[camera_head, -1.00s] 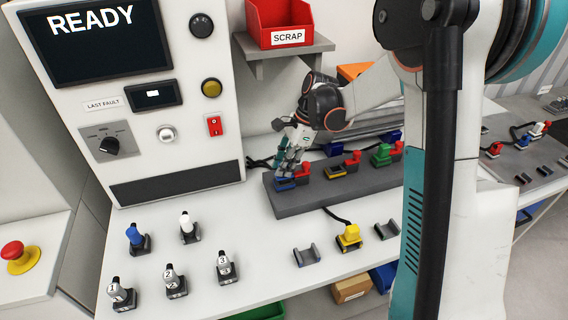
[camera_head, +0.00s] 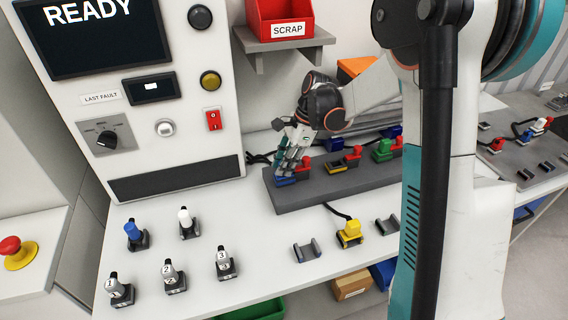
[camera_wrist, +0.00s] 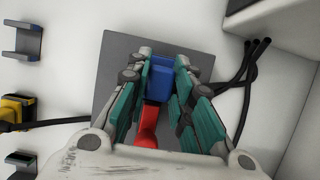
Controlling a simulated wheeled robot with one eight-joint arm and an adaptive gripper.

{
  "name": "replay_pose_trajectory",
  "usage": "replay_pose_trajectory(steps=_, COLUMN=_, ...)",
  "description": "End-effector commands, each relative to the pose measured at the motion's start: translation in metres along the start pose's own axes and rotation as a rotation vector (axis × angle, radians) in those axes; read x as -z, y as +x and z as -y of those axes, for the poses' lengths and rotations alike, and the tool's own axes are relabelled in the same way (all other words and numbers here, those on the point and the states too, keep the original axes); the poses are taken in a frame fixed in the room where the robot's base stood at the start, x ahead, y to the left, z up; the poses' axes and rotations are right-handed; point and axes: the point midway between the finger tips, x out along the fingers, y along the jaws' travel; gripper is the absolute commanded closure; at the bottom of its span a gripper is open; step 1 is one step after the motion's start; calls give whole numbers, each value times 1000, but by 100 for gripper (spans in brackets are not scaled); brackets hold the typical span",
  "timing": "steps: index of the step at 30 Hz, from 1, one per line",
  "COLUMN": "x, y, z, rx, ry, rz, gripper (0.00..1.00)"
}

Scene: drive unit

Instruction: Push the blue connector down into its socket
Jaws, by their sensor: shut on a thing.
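The blue connector (camera_wrist: 160,80) sits between my gripper's fingers at the left end of the grey block (camera_head: 330,192). In the head view a bit of the connector (camera_head: 284,181) shows below the fingertips. My gripper (camera_head: 288,170) points down and is shut on the connector; in the wrist view its teal finger pads (camera_wrist: 160,98) lie on both sides of it. A red lever (camera_wrist: 147,125) stands right beside the connector. The socket under the connector is hidden, so I cannot tell how deep it sits.
A yellow connector (camera_head: 349,232) stands in a holder in front of the block. Green (camera_head: 382,150) and red parts stand further right on it. Several numbered and coloured plungers (camera_head: 168,270) stand at the front left. Black cables (camera_wrist: 250,85) run behind the block.

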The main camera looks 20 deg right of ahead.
Motion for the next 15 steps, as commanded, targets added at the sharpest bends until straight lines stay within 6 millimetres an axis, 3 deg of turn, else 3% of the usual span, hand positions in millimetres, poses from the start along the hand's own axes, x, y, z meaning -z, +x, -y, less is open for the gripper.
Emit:
replay_pose_trajectory(steps=3, x=1, y=2, z=0, rx=0, ry=0, rz=0, gripper=100)
replay_pose_trajectory(steps=4, x=1, y=2, z=0, rx=0, ry=0, rz=0, gripper=77)
replay_pose_trajectory(steps=7, x=1, y=1, z=0, rx=0, ry=0, rz=0, gripper=55)
replay_pose_trajectory(steps=15, x=1, y=1, z=0, rx=0, ry=0, rz=0, gripper=55)
